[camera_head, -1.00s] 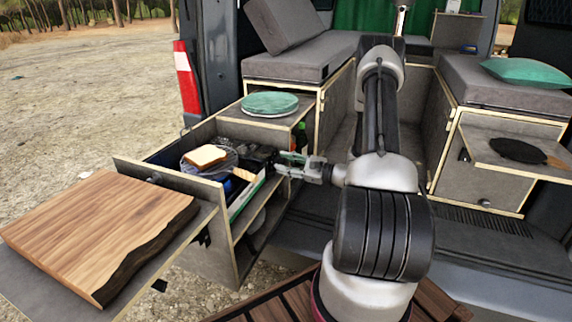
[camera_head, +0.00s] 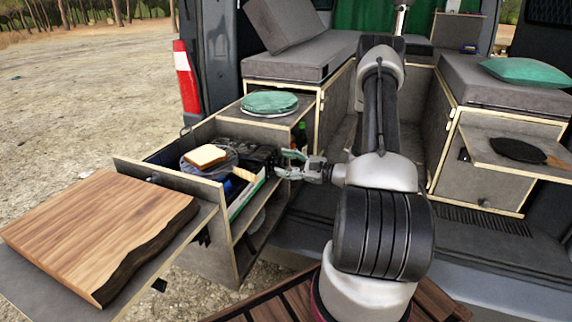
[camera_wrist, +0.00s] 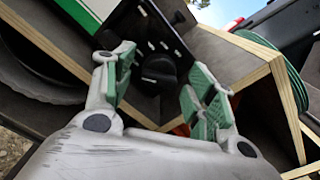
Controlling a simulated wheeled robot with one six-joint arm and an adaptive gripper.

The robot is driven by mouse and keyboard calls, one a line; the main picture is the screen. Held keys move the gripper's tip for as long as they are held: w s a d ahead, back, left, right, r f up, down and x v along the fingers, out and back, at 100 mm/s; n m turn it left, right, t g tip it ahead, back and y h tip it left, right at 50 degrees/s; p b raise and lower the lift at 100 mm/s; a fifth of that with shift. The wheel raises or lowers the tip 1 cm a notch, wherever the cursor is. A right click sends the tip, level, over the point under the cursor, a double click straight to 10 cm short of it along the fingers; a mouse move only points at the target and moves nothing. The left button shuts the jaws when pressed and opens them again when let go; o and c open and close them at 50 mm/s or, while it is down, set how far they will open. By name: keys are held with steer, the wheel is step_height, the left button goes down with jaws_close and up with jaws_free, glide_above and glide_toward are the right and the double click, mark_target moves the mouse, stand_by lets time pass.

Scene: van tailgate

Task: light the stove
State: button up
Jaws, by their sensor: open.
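The stove (camera_head: 262,156) is a dark unit in the pulled-out drawer, with a slice of bread (camera_head: 206,155) on a round rack at its left. In the wrist view its black control knob (camera_wrist: 158,72) sits on a dark front panel with small white marks. My gripper (camera_head: 287,163) is just right of the stove. I cannot tell whether the pads touch the knob. No flame is visible.
A wooden cutting board (camera_head: 95,230) lies on a shelf at the left. A round green lid or plate stack (camera_head: 269,103) sits on the cabinet behind the drawer. A dark pan (camera_head: 518,150) rests on the right shelf. Wooden drawer edges (camera_wrist: 255,72) are close to my fingers.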

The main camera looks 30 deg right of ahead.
steer(key=v, duration=1.2)
stand_by(0.6)
